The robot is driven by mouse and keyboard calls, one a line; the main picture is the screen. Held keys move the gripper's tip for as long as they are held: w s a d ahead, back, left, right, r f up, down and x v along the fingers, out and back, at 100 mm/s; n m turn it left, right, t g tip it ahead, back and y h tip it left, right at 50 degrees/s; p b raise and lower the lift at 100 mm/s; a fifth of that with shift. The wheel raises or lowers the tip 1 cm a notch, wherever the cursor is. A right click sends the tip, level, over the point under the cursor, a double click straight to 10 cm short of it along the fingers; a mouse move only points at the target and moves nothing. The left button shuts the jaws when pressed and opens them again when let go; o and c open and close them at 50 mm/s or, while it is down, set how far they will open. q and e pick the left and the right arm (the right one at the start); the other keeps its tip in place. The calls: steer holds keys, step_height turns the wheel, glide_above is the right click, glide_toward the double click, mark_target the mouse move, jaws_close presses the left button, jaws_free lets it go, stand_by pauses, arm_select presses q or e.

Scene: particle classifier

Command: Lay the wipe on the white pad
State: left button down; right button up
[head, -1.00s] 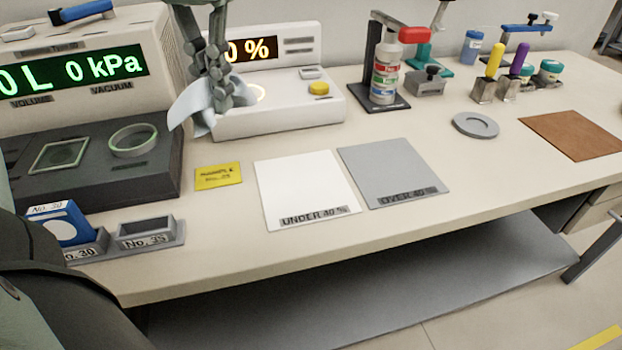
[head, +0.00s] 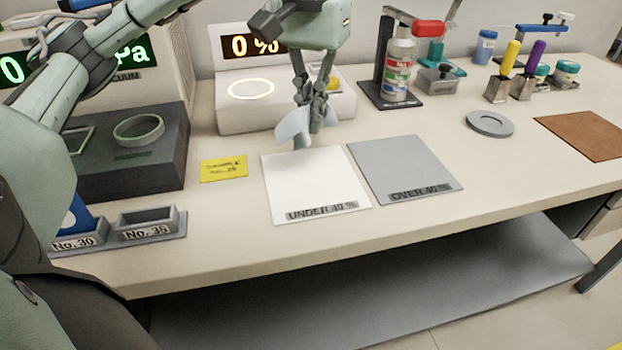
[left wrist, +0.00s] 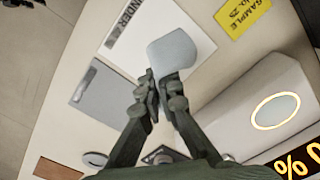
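The wipe is a small pale blue-white sheet (head: 291,127) hanging from my left gripper (head: 318,125), just above the back edge of the white pad in the head view. My left gripper's fingers are closed on it. In the left wrist view the wipe (left wrist: 173,52) spreads out past the fingertips (left wrist: 154,82), partly over the white pad (left wrist: 146,38). The white pad (head: 315,185), marked UNDER 40 %, lies flat and bare on the bench. Whether the wipe touches it is unclear. My right gripper is not in view.
A grey pad (head: 405,168), marked OVER 40 %, lies right of the white pad. A yellow sample card (head: 223,169) lies to its left. The white instrument reading 0 % (head: 240,115) stands behind. A bottle (head: 397,70) in a stand is at the back.

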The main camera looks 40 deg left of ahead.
arm_select(q)
steer(key=shift+f, duration=1.2)
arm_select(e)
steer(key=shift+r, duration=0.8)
arm_select(q)
steer(key=c, duration=1.1)
jaws_free()
steer(key=shift+o, duration=0.2)
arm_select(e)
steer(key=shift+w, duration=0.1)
arm_select(q)
steer(key=shift+r, duration=0.15)
step_height(320, 180, up, 12)
steer(key=shift+s, duration=0.1)
